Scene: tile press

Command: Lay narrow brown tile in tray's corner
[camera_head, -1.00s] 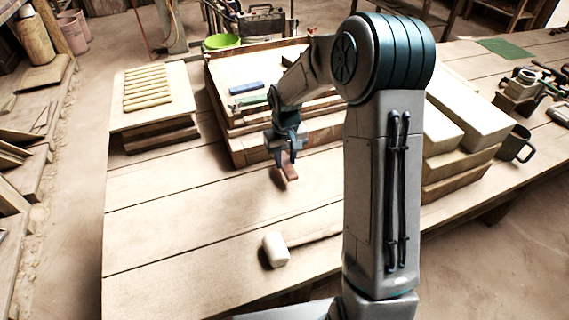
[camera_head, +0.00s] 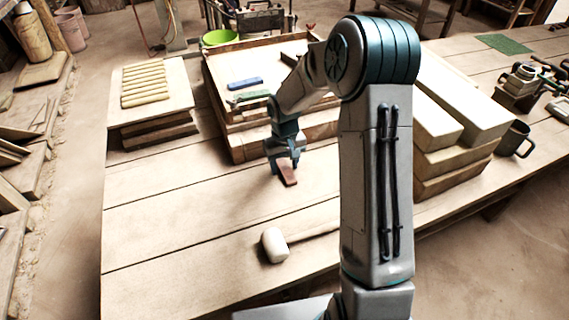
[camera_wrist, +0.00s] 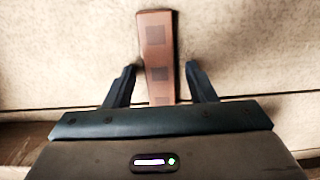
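The narrow brown tile (camera_head: 288,174) shows just below my gripper (camera_head: 285,163), near the front of the tray. In the wrist view the tile (camera_wrist: 157,60) runs lengthwise between the two fingers of my gripper (camera_wrist: 160,68), slightly slanted, with a gap on each side. My gripper is open around it. I cannot tell whether the tile touches the table. The wooden tray (camera_head: 208,85) stands behind my gripper with a raised rim. A blue tile (camera_head: 245,83) and a green tile (camera_head: 250,97) lie in it. My arm hides the tray's right part.
A white mallet head (camera_head: 274,245) lies on the table in front. Pale blocks (camera_head: 455,125) are stacked at right beside a dark mug (camera_head: 515,140). A board with yellow strips (camera_head: 145,85) stands at left. The table's left front is clear.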

